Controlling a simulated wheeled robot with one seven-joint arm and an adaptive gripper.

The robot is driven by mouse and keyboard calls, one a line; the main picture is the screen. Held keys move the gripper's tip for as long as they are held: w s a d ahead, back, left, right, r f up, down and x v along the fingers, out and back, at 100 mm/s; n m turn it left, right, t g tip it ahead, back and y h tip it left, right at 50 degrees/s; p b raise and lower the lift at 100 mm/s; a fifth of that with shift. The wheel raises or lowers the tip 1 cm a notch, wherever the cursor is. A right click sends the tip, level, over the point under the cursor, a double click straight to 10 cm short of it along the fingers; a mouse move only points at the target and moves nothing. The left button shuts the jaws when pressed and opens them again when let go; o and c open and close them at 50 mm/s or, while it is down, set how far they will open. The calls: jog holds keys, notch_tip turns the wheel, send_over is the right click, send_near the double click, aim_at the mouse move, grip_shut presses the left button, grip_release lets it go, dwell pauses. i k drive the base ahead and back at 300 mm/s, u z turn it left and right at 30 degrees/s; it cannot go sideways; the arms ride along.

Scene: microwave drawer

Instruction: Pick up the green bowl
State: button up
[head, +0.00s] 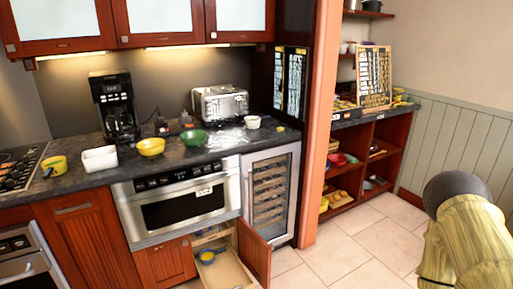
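The green bowl (194,138) stands upright on the dark countertop (222,139), in front of the toaster and above the built-in microwave drawer. A yellow bowl (151,147) stands to its left, a little apart from it. The green bowl looks empty, and nothing touches it from above. My gripper does not show in the head view, so I cannot see its fingers.
A silver toaster (220,103) is behind the bowl and a black coffee maker (114,106) is at the left. A white bowl (252,122) is to the right. Below the microwave drawer (180,197), a cabinet door (254,252) and drawer (222,272) stand open. Floor is clear at right.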

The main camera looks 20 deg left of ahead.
aim_at(194, 140)
jog(key=k, duration=0.25)
jog(key=z, duration=0.65)
jog(key=i, duration=1.6)
jog(key=u, duration=1.25)
jog(key=i, duration=1)
jog(key=u, duration=0.8)
